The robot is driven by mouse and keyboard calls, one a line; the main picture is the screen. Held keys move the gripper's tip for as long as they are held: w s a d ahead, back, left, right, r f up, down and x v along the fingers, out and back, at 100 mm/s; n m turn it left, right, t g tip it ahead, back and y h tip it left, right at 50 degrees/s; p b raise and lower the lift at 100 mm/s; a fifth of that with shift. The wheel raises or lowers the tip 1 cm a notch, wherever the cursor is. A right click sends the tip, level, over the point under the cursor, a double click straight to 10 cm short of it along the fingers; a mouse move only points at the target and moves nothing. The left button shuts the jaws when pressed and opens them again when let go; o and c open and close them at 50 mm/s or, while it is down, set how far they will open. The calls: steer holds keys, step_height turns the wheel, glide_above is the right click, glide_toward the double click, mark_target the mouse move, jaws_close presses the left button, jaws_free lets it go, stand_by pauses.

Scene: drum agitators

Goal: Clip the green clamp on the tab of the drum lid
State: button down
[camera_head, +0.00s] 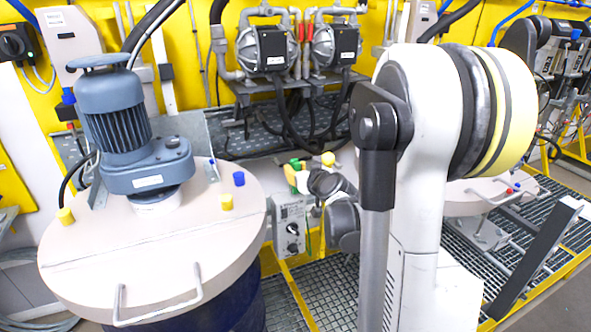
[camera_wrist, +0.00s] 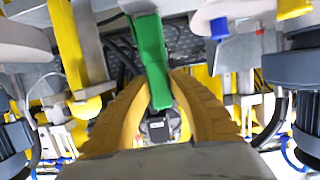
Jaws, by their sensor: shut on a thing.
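The green clamp (camera_wrist: 150,55) is held between the two yellow fingers of my gripper (camera_wrist: 160,95) in the wrist view. It sticks out past the fingertips. In the head view, small green and yellow shapes (camera_head: 299,177) show just left of my dark wrist; I cannot tell clamp from fingers there. The gripper is in the air, to the right of the left drum's pale lid (camera_head: 90,265) and apart from it. A thin metal tab (camera_head: 213,171) seems to stand at that lid's back right edge. Whether this is the task's tab, I cannot tell.
A blue-grey motor (camera_head: 125,125) stands on the left lid, with blue and yellow plugs (camera_head: 227,202) and a handle (camera_head: 160,305). A grey control box (camera_head: 290,225) stands beside that drum. Two pumps (camera_head: 265,48) sit behind. Another lid (camera_head: 480,195) is at right, partly hidden by my arm.

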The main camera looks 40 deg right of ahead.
steer(key=c, duration=1.2)
jaws_free()
steer(key=shift+s, duration=0.15)
steer(key=v, duration=1.2)
steer(key=s+a+f+n+g+y+b, duration=0.15)
steer(key=a+f+b, duration=0.25)
steer(key=a, duration=0.5)
steer(key=a+f+n+g+y+b, duration=0.1)
steer(key=a+f+g+y+b, duration=0.2)
steer(key=a, duration=0.6)
steer(key=s+a+f+b, duration=0.2)
steer(key=s+f, duration=0.1)
steer(key=s, duration=0.1)
steer(key=s+a+f+g+b, duration=0.1)
steer(key=s+a+f+b, duration=0.1)
steer(key=s+a+f, duration=0.1)
steer(key=s+a+f+g+b, duration=0.1)
steer(key=s+a+f+b, duration=0.1)
steer(key=s, duration=0.3)
steer(key=shift+a+f+n+g+h, duration=0.25)
steer(key=shift+a+f+h, duration=0.1)
steer(key=shift+a+f, duration=0.5)
